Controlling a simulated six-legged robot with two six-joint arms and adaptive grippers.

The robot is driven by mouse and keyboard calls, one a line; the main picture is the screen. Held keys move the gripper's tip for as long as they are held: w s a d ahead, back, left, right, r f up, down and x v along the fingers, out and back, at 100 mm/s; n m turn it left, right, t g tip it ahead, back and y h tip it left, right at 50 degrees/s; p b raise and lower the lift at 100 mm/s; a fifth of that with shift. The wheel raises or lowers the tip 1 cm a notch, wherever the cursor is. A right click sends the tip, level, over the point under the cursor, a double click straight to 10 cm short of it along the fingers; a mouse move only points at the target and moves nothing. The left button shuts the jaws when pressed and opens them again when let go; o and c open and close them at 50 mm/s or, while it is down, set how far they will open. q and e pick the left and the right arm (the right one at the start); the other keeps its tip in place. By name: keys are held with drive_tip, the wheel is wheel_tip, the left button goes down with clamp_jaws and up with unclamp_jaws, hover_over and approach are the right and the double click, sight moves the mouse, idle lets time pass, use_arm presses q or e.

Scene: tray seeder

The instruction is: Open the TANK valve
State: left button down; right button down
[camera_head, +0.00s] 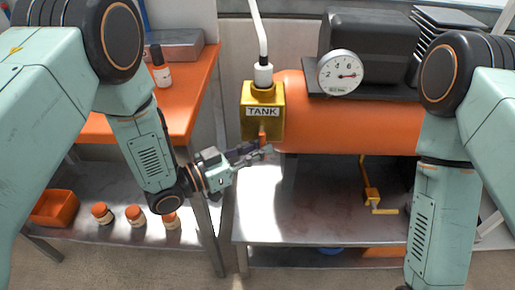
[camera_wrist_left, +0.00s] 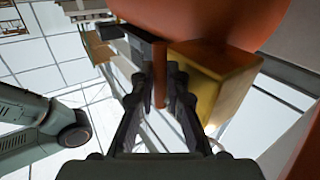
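The TANK valve (camera_head: 263,98) is a yellow-brass block with a TANK label, at the left end of the orange tank. Its short orange-red lever (camera_head: 262,136) hangs below the block. My left gripper (camera_head: 262,150) reaches in from the left to the lever's lower end. In the left wrist view the lever (camera_wrist_left: 160,88) stands between the two dark fingers (camera_wrist_left: 161,95), which look closed in on it from both sides. The brass block (camera_wrist_left: 215,78) is just right of the fingers there. My right gripper is outside both views.
The orange tank (camera_head: 345,132) carries a round gauge (camera_head: 340,72), its needle right of centre. A yellow drain handle (camera_head: 373,196) hangs below it. An orange-topped bench (camera_head: 190,100) stands left. Several orange-capped bottles and an orange bin (camera_head: 54,207) sit on the lower shelf.

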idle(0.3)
use_arm(q)
drive_tip(key=shift+a+m+y+p, duration=0.1)
drive_tip(key=shift+m+y+p, duration=0.35)
drive_tip(key=shift+p, duration=0.6)
drive_tip(key=c, duration=1.7)
unclamp_jaws()
drive_tip(key=shift+o, duration=0.2)
drive_tip(key=shift+a, duration=0.1)
drive_tip(key=v, duration=1.2)
drive_tip(key=shift+r, duration=0.25)
drive_tip(key=shift+w, duration=0.1)
drive_tip(key=shift+f+g, duration=0.1)
drive_tip(key=shift+g, duration=0.2)
